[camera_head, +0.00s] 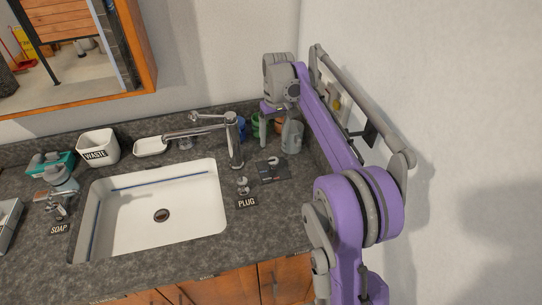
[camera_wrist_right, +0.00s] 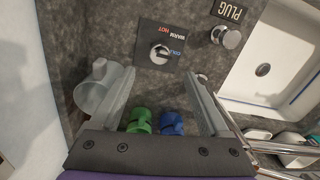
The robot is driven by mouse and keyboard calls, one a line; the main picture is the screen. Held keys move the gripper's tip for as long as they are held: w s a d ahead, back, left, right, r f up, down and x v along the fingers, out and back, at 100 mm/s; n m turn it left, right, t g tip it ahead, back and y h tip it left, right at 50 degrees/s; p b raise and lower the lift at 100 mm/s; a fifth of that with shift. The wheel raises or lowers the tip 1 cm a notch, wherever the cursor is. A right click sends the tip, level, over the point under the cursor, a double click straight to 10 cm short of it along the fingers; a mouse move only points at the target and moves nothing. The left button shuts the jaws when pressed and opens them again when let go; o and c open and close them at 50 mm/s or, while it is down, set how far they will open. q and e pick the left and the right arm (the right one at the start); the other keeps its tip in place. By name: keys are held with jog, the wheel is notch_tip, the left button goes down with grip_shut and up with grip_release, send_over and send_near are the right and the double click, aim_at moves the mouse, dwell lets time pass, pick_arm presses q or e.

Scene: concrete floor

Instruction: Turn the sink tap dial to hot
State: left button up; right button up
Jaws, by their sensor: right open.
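The tap dial (camera_head: 273,161) is a small chrome knob on a dark square plate (camera_head: 271,174), right of the sink. In the right wrist view the dial (camera_wrist_right: 160,54) sits beside printed words WARM, HOT and COLD; I cannot tell which its pointer marks. My right gripper (camera_wrist_right: 161,77) is open and empty, its two fingers spread either side of the dial's line, with the dial just beyond the fingertips. In the head view this gripper (camera_head: 276,140) hangs above the back right counter, behind the dial. The chrome tap (camera_head: 236,142) stands at the sink's back right. My left gripper is not in view.
The white sink (camera_head: 190,208) lies left of the dial. A plug knob (camera_head: 243,186) is between them. A clear cup (camera_wrist_right: 92,94), a green cup (camera_wrist_right: 140,120) and a blue cup (camera_wrist_right: 172,123) crowd around the gripper. The wall (camera_head: 440,100) is close on the right.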

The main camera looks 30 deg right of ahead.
aim_at(274, 159)
notch_tip(274, 159, down, 10)
jog(key=shift+a+b, duration=0.15)
jog(key=shift+b, duration=0.15)
grip_shut()
dwell(0.4)
